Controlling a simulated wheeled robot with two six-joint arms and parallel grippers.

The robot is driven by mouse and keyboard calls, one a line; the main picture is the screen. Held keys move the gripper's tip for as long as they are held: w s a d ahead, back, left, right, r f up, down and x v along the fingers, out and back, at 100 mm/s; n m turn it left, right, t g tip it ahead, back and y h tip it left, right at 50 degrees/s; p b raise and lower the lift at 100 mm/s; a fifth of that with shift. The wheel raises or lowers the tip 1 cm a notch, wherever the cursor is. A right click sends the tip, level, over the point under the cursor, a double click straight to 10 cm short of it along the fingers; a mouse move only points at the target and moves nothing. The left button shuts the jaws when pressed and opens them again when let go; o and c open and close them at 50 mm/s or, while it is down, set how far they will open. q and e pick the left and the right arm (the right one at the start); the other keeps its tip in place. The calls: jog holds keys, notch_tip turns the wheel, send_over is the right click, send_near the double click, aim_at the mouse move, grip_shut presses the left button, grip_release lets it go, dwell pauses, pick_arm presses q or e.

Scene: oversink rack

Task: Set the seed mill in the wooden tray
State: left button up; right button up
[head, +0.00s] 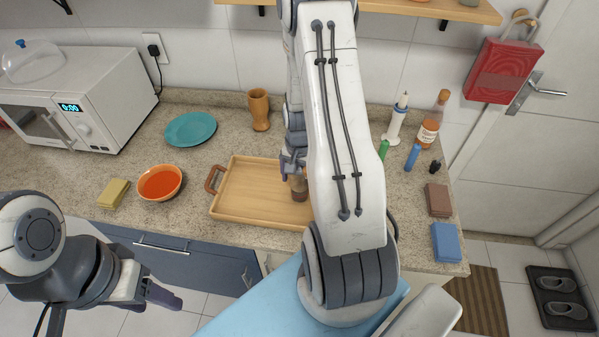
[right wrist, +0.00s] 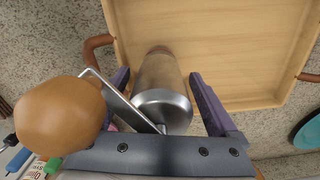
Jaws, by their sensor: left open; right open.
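The seed mill (right wrist: 160,82) has a metal body with a brown lower end, a crank arm and a round wooden knob (right wrist: 62,118). It stands upright inside the wooden tray (head: 240,200), toward the right end. In the head view the mill (head: 300,188) is partly hidden by my right arm. The tray also shows in the right wrist view (right wrist: 235,45). My right gripper (right wrist: 160,95) is open, its fingers on either side of the mill's upper body, with a gap visible at the right finger. My left gripper (head: 160,296) is open and empty, in front of the counter at lower left.
An orange bowl (head: 160,183), yellow sponge (head: 114,194), teal plate (head: 190,129) and wooden cup (head: 259,110) stand left of and behind the tray. Bottles (head: 432,120), a brown block (head: 438,199) and a blue block (head: 446,242) are at right. A shelf (head: 400,8) hangs above.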

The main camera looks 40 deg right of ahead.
jog(key=shift+r, duration=0.35)
notch_tip(320, 180, up, 10)
jog(key=shift+r+b, duration=0.15)
jog(key=shift+b, duration=1.05)
jog(key=shift+r, duration=0.65)
